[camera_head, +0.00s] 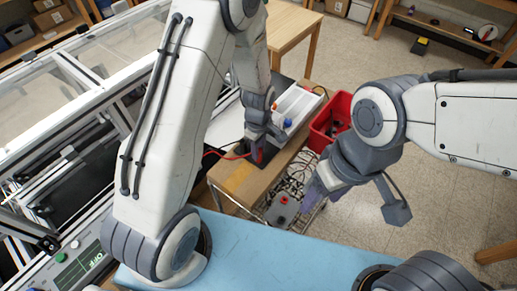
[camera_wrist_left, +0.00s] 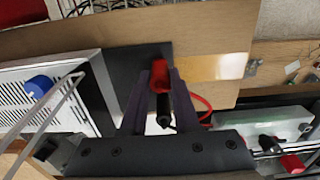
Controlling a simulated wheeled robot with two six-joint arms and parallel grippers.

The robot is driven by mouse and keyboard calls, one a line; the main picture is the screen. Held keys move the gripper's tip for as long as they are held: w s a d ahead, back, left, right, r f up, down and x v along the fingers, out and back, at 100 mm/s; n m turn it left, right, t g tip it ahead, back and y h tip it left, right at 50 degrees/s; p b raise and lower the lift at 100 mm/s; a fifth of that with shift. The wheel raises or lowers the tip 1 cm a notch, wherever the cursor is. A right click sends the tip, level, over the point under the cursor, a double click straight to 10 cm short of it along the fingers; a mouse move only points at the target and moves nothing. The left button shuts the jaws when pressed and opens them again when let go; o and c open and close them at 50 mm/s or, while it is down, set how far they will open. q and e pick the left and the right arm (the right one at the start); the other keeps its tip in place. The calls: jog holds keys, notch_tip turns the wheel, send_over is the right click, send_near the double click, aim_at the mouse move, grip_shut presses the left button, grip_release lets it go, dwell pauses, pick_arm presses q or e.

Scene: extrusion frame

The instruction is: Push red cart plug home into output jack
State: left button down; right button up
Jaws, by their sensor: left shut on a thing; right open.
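My left gripper (camera_head: 262,150) is shut on the red plug (camera_wrist_left: 160,82), low over the cart top (camera_head: 236,182). In the left wrist view the plug sits between the fingertips (camera_wrist_left: 160,76), with a black part (camera_wrist_left: 163,110) beside it. A red cable (camera_head: 228,155) runs left from the gripper in the head view. A white box (camera_head: 297,107) with a blue knob (camera_head: 288,123) stands beside the gripper; the wrist view shows its vented side (camera_wrist_left: 50,95). I cannot make out the output jack. My right gripper (camera_head: 322,184) is open, right of the cart.
A red bin (camera_head: 321,136) stands right of the white box. A blue surface (camera_head: 270,250) spans the front. The aluminium extrusion frame (camera_head: 85,100) fills the left. Open floor lies at the right.

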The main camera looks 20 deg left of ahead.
pick_arm(q)
jog(key=shift+f, duration=0.2)
jog(key=c, duration=0.6)
grip_release()
jog(key=shift+r, duration=0.1)
notch_tip(320, 180, up, 10)
jog(key=b, duration=0.2)
jog(key=shift+r+b, duration=0.2)
jog(key=shift+b, duration=0.15)
